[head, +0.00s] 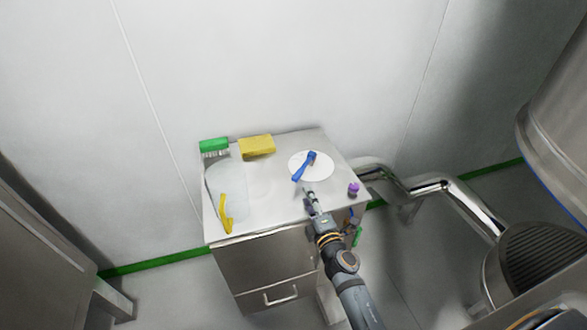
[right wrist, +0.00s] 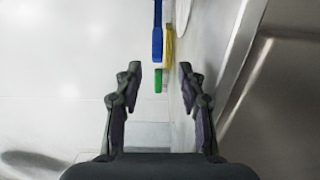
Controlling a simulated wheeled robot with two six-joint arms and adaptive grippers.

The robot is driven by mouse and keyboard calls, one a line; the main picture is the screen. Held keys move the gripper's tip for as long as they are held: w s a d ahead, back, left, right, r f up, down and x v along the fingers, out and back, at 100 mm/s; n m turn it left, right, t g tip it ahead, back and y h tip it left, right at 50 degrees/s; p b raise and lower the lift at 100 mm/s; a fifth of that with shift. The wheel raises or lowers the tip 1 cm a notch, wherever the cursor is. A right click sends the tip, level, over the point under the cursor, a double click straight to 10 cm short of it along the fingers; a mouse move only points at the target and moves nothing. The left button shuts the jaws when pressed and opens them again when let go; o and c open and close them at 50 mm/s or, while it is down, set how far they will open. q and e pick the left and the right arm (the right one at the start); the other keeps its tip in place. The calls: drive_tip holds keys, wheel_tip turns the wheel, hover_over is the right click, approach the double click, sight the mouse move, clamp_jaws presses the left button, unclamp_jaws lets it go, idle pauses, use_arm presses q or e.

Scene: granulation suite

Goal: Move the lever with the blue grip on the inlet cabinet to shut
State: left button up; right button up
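The lever with the blue grip (head: 304,168) sits over a round white plate (head: 322,172) on the steel top of the inlet cabinet (head: 265,205). In the head view its blue bar slants from upper right to lower left. My right gripper (head: 309,194) is just below the plate in the picture, apart from the lever. In the right wrist view the fingers (right wrist: 160,84) are spread with nothing between them at the tips. The blue grip (right wrist: 157,44) shows ahead, roughly in line with the gap. My left gripper is not in view.
A steel pipe (head: 452,190) runs at the right. A wall stands behind.

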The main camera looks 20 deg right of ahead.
sight(299, 179)
drive_tip(key=shift+w, duration=0.35)
drive_tip(key=shift+r, duration=0.2)
drive_tip(key=w, duration=0.3)
drive_tip(key=shift+w+r, duration=0.1)
drive_tip(key=shift+w, duration=0.25)
drive_tip(key=w, duration=0.5)
drive_tip(key=shift+w+a+b, duration=0.15)
drive_tip(key=shift+w+b, duration=0.2)
drive_tip(key=shift+w, duration=0.35)
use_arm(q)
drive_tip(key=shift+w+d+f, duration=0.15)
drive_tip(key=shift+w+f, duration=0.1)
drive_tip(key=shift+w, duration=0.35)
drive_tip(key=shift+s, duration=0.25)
use_arm(e)
clamp_jaws()
